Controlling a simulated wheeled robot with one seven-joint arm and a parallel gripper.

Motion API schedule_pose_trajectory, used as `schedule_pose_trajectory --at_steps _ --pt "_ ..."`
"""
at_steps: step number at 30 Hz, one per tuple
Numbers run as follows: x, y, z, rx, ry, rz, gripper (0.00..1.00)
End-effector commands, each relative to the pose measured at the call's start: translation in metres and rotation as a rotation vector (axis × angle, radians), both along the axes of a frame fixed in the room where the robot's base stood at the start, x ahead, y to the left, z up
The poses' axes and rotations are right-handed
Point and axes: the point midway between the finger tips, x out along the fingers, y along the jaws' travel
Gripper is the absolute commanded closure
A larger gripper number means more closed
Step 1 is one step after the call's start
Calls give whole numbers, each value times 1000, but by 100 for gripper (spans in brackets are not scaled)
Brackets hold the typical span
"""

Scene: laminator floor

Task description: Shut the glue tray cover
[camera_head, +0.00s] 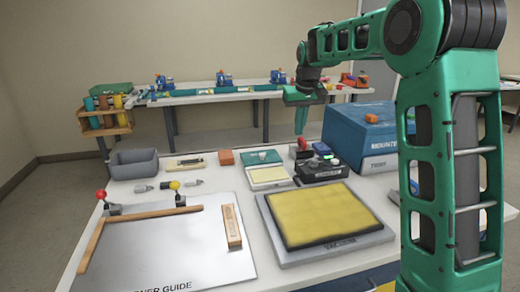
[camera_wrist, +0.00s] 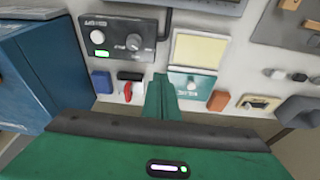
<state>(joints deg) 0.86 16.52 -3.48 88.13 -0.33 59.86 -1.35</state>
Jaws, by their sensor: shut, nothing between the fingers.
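The glue tray (camera_head: 268,175) is a small tray with a cream surface near the back middle of the table; it also shows in the wrist view (camera_wrist: 200,50). Its teal cover (camera_head: 262,157) stands open along the tray's far side, and its labelled face shows in the wrist view (camera_wrist: 193,84). My gripper (camera_head: 301,130) is shut and empty, pointing down behind and to the right of the cover. In the wrist view the green fingers (camera_wrist: 161,82) appear right beside the cover's left edge. I cannot tell whether they touch it.
A black control box (camera_head: 321,170) stands right of the tray, with a red-handled switch (camera_head: 301,150) and a blue block (camera_head: 322,149) behind. A large blue machine (camera_head: 360,138) is farther right. An orange block (camera_head: 226,157) sits left of the cover. The yellow vacuum bed (camera_head: 325,214) lies in front.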

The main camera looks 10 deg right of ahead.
Motion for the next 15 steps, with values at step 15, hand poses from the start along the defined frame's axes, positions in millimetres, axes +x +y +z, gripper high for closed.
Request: schedule_pose_trajectory --at_steps 15 --pt "140 100 -27 28 -94 201 100"
